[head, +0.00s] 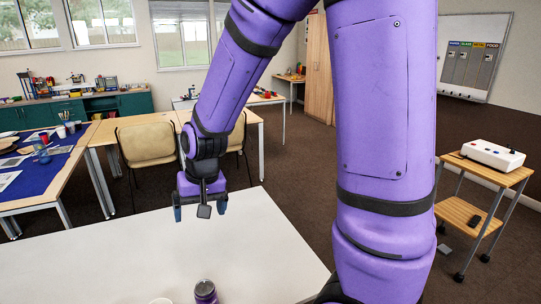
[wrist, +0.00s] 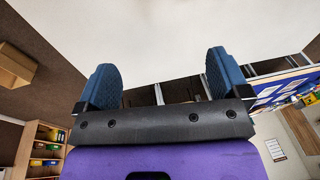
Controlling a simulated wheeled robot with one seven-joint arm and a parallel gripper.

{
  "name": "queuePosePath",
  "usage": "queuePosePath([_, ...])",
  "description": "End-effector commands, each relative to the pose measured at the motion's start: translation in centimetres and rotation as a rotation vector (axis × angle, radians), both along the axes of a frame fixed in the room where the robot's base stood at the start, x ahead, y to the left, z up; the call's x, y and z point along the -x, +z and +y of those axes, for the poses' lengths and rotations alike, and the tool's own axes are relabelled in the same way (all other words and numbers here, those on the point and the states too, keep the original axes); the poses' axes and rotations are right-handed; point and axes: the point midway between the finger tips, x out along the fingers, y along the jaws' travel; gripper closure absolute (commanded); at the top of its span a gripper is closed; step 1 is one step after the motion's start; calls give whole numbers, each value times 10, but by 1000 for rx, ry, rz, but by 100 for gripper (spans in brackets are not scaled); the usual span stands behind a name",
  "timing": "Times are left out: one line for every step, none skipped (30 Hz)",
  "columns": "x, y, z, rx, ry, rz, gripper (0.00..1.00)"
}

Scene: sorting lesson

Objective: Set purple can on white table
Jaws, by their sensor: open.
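The purple can (head: 205,292) stands upright on the white table (head: 130,255), near the bottom edge of the head view. My gripper (head: 201,214) is open and empty above the far part of the white table, well beyond the can. In the wrist view my gripper (wrist: 164,75) shows two blue fingers spread apart with nothing between them. The can does not show in the wrist view.
A white round rim (head: 160,301) shows just left of the can, cut off by the frame. A chair (head: 146,143) and wooden tables (head: 105,130) stand beyond the white table. A wooden cart (head: 490,172) with a white box stands at right. Much of the white tabletop is bare.

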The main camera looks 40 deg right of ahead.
Motion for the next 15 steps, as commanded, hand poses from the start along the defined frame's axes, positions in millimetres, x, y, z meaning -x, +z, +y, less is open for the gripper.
queuePosePath([7,18,-4,-1,14,-25,6])
queuePosePath([11,27,-5,-1,23,-36,6])
queuePosePath([17,39,-8,1,37,-51,6])
queuePosePath([22,47,-10,4,49,-62,6])
queuePosePath([27,56,-12,7,59,-74,6])
queuePosePath([34,67,-14,10,71,-87,6])
queuePosePath([40,75,-16,14,80,-99,6])
queuePosePath([46,82,-18,19,92,-110,6])
queuePosePath([54,92,-21,25,104,-125,6])
queuePosePath([60,99,-23,29,113,-135,6])
queuePosePath([66,106,-24,35,122,-147,6])
queuePosePath([75,115,-27,44,134,-161,6])
queuePosePath([82,121,-29,51,142,-172,6])
queuePosePath([88,128,-31,57,150,-183,6])
queuePosePath([98,135,-34,67,161,-197,6])
